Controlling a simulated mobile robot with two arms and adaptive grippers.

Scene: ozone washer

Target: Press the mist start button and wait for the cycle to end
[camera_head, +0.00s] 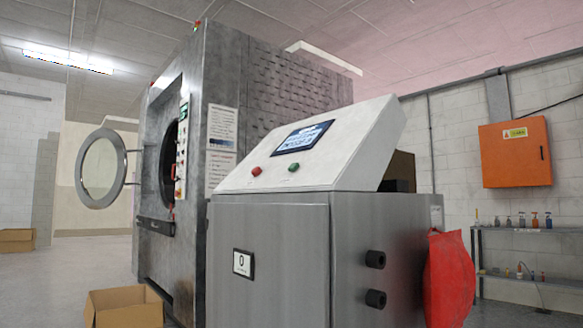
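A steel control cabinet (268,262) stands in the near middle. Its sloped white console (348,150) carries a lit screen (304,137), a red button (256,171) and a green button (293,167). I cannot read any label that tells which is the mist start button. Behind it stands the large grey washer (262,85), its round door (102,168) swung open to the left. A small panel with buttons (182,150) is on the washer's front edge. Neither of my grippers is in view.
An open cardboard box (126,308) sits on the floor left of the cabinet; another (16,240) is farther left. A red bag (449,280) hangs at the cabinet's right. A shelf with bottles (530,229) and an orange box (515,153) are at right. Left floor is mostly clear.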

